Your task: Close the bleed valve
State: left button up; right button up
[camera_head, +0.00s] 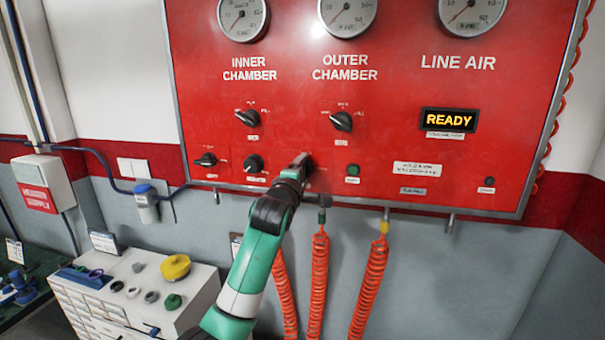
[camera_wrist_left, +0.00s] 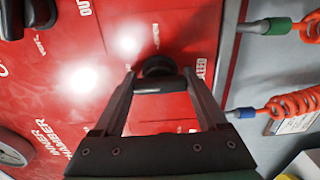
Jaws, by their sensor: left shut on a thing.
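The red test panel (camera_head: 390,95) carries several black knobs. My left gripper (camera_head: 301,163) is at the panel's lower edge, left of a green button (camera_head: 352,170). In the left wrist view, the fingers of my left gripper (camera_wrist_left: 159,80) stand on either side of a round black knob (camera_wrist_left: 158,66) and are shut on it. The gripper hides this knob in the head view. My right gripper is not in view.
Selector knobs for the inner chamber (camera_head: 247,118) and outer chamber (camera_head: 341,122) sit above. The display (camera_head: 449,120) reads READY. Orange coiled hoses (camera_head: 370,280) hang below the panel. A white drawer cabinet (camera_head: 200,280) with small parts stands at the lower left.

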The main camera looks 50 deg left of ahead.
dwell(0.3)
pick_arm(q)
jog(key=o, duration=1.3)
jog(key=p+v, duration=1.1)
jog(key=p, duration=0.2)
jog(key=shift+s+d, duration=0.2)
jog(key=shift+d, duration=0.05)
